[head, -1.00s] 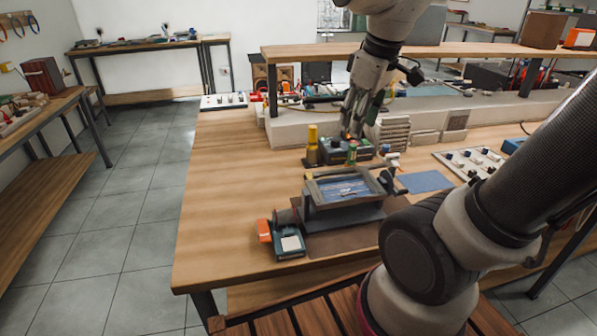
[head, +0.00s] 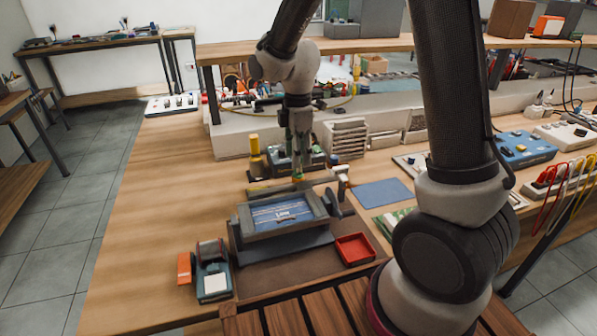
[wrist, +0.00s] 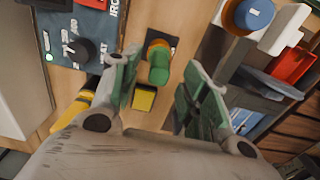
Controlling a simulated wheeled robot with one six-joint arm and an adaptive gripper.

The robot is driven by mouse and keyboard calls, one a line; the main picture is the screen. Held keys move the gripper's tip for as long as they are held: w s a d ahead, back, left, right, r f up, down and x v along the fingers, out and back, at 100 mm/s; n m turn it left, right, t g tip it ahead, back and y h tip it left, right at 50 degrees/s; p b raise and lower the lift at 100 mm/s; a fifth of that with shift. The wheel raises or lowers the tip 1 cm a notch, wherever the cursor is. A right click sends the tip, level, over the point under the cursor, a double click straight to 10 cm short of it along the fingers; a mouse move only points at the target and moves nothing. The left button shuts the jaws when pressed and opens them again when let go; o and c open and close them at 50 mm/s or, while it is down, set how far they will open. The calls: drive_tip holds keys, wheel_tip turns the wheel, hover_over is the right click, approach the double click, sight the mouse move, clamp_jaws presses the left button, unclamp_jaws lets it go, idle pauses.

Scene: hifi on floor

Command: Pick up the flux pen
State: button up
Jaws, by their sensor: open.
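A short green cylinder (wrist: 159,68) with an orange-yellow part behind it looks like the flux pen. It shows between my fingers in the wrist view, over a small black base, and neither finger appears to touch it. In the head view it is mostly hidden by my gripper. My gripper (head: 297,170) is open and points down over the bench, in front of the dark soldering station. In the wrist view its two green-padded fingers (wrist: 160,76) stand apart, one on each side of the green cylinder. A small yellow and black block (wrist: 144,98) lies beside it.
The soldering station (wrist: 75,40) is close on one side. A yellow cylinder (head: 254,146) stands left of my gripper. A framed board holder (head: 283,236) and red tray (head: 355,247) lie nearer me. The shelf (head: 225,50) crosses behind.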

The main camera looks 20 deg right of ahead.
sight(298, 173)
wheel_tip(298, 173, down, 4)
drive_tip(key=shift+w+r, duration=0.1)
drive_tip(key=shift+r, duration=0.15)
drive_tip(key=shift+c, duration=0.4)
clamp_jaws()
drive_tip(key=shift+r, duration=0.1)
wheel_tip(298, 173, up, 10)
